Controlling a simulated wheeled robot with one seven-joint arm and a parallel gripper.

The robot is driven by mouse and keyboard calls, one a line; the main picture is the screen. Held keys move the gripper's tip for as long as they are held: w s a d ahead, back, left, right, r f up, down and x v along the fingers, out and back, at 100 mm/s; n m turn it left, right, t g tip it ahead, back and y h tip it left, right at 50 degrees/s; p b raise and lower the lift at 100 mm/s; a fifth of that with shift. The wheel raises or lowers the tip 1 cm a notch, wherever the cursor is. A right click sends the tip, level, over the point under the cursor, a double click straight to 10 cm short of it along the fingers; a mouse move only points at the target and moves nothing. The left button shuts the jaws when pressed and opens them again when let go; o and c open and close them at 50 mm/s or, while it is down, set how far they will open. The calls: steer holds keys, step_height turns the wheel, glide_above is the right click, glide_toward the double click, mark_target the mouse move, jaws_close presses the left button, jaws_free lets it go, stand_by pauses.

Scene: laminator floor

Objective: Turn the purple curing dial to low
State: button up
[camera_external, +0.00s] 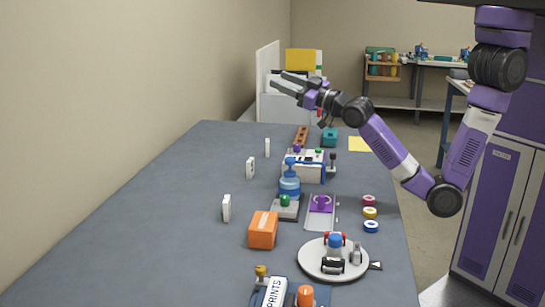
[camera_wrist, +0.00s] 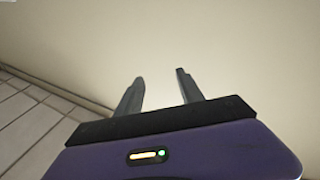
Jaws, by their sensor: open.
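My gripper (camera_external: 279,80) is open and empty, raised high above the far end of the grey table. Its two fingers point left toward the wall. They also show apart in the wrist view (camera_wrist: 160,77), with only bare wall and floor beyond. In the external view a small purple knob (camera_external: 297,148) stands at the back left of a white machine (camera_external: 302,172). A second purple part (camera_external: 322,203) sits on a pale plate nearer the camera. I cannot tell which one is the curing dial, nor read any setting. My gripper is well above and apart from both.
A blue pump bottle (camera_external: 289,187), an orange box (camera_external: 263,230) and a round white turntable (camera_external: 334,260) stand on the table (camera_external: 150,225). Coloured rings (camera_external: 370,213) lie near the right edge. White upright plates stand left of centre. The table's left side is clear.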

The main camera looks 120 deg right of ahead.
steer(key=s+d+m+g, duration=0.5)
steer(key=s+d+g, duration=0.15)
steer(key=d, duration=0.25)
steer(key=m+g+y, duration=0.2)
steer(key=m+y, duration=0.1)
steer(key=y, duration=1.2)
glide_above(299, 144)
steer(key=a, duration=0.3)
step_height(299, 144, down, 18)
steer(key=shift+d+b+x, duration=0.15)
steer(key=shift+b+x, duration=0.1)
steer(key=shift+x, duration=1.35)
steer(key=shift+d+b+x, duration=0.15)
steer(key=shift+b+x, duration=0.05)
steer(key=shift+x, duration=1.4)
steer(key=shift+r, duration=0.1)
jaws_close()
